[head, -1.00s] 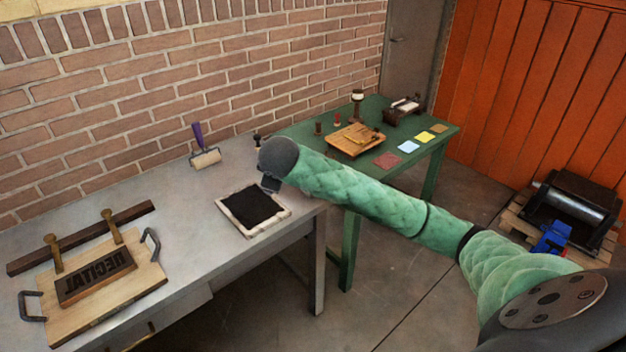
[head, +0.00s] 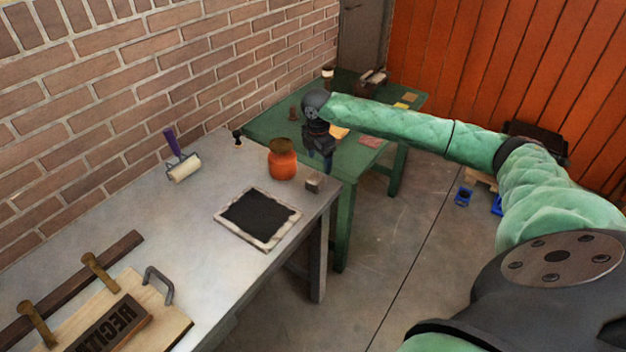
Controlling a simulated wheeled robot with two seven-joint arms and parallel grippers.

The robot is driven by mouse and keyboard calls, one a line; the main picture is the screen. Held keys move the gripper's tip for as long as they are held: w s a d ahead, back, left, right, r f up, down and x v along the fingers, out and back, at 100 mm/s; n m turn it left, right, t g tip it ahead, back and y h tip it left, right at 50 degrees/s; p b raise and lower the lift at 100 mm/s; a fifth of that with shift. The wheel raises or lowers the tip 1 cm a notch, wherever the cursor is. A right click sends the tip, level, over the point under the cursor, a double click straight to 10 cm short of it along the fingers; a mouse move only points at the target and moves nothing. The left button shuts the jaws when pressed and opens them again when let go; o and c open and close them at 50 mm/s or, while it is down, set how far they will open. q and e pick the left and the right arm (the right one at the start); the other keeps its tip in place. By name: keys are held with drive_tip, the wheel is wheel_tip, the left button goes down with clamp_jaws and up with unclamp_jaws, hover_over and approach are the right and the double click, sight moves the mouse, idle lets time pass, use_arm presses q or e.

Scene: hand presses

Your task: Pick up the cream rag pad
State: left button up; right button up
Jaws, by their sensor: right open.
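I cannot pick out a cream rag pad with certainty. A small grey-brown block (head: 313,183) sits at the right end of the grey table (head: 215,285), beside an orange jar (head: 283,165) with a brown lid. My right gripper (head: 327,160) is open and points down, just past the block and jar in the picture, in front of the green table. I cannot tell its height. My right arm and gripper hide part of the green table. On that table a red pad (head: 370,141) and a yellow pad (head: 410,97) show. My left gripper is not in view.
A dark slab (head: 258,218) with a pale rim lies on the grey table. A purple-handled roller (head: 183,168) stands near the brick wall. A wooden board (head: 170,318) with handles is at front left. Blue objects (head: 462,197) are low at right. Floor between is clear.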

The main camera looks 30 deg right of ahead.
sight(316, 178)
drive_tip(key=shift+s+a+f+n+y, duration=0.1)
drive_tip(key=shift+a+n+y, duration=0.4)
drive_tip(key=shift+n, duration=0.5)
drive_tip(key=shift+s+n, duration=0.2)
drive_tip(key=shift+n, duration=0.6)
drive_tip(key=shift+w+f+n, duration=0.1)
drive_tip(key=shift+n, duration=0.2)
drive_tip(key=shift+f+p, duration=0.6)
drive_tip(key=shift+f, duration=0.6)
drive_tip(key=f+p, duration=0.2)
drive_tip(key=f, duration=0.1)
drive_tip(key=shift+a+f, duration=0.2)
drive_tip(key=shift+f, duration=0.1)
drive_tip(key=shift+f+p, duration=0.3)
drive_tip(key=shift+f, duration=0.45)
drive_tip(key=c, duration=1)
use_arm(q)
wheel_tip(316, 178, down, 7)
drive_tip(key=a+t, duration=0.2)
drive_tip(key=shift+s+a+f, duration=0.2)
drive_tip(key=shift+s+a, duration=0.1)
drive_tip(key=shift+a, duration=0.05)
use_arm(e)
drive_tip(key=shift+c, duration=0.4)
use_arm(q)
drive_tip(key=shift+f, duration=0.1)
use_arm(e)
drive_tip(key=shift+r, duration=0.15)
